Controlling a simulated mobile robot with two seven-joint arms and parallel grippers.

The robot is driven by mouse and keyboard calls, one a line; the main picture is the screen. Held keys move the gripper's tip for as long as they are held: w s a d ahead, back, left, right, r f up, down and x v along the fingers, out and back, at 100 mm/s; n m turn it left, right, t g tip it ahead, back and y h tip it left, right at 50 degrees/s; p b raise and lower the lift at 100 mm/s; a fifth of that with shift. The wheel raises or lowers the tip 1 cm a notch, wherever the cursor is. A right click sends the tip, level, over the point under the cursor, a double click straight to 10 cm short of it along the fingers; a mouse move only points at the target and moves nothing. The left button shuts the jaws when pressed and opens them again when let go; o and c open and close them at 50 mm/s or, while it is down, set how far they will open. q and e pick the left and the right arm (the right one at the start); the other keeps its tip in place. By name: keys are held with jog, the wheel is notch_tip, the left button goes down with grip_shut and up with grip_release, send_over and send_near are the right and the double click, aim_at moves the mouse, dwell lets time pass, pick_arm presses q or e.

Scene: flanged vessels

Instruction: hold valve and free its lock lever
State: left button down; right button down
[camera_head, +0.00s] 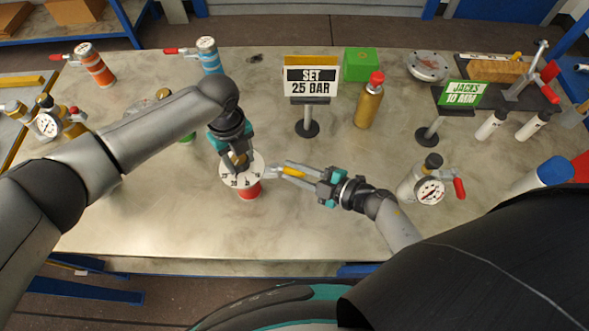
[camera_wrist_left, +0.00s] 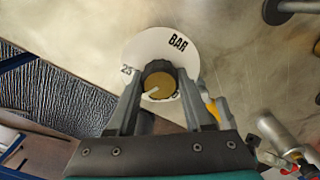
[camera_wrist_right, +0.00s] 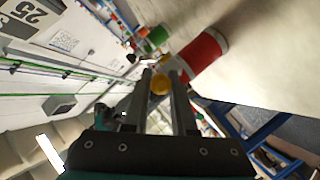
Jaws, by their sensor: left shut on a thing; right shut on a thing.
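The valve in my grasp has a red body (camera_head: 248,192) and a white dial (camera_head: 230,178) marked BAR and 25. It stands upright near the table's front. My left gripper (camera_head: 237,158) comes from above and is shut on the brass knob (camera_wrist_left: 160,82) at the dial's centre. My right gripper (camera_head: 284,171) reaches in from the right and is shut on the yellow lock lever (camera_head: 295,169) beside the dial. The right wrist view shows the yellow lever end (camera_wrist_right: 160,84) between the fingers and the red body (camera_wrist_right: 203,55) beyond. The lever's root is hidden.
A "SET 25 BAR" sign (camera_head: 309,82) and a gold bottle (camera_head: 369,105) stand behind. A gauge fitting with a red lever (camera_head: 429,188) stands at right. Orange (camera_head: 97,68) and blue (camera_head: 209,57) valves stand at the back left. The front left table is clear.

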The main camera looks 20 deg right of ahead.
dwell(0.5)
jog(key=shift+w+d+n+g+y, duration=0.15)
jog(key=shift+w+n+g+y, duration=0.15)
jog(key=shift+n+g+y, duration=0.5)
jog(key=shift+w+d+n+g+y, duration=0.15)
jog(key=shift+w+n+g+y, duration=0.15)
jog(key=shift+n+g+y, duration=0.45)
jog(key=c, duration=0.7)
grip_release()
jog(key=v, duration=1.2)
jog(key=shift+r, duration=0.15)
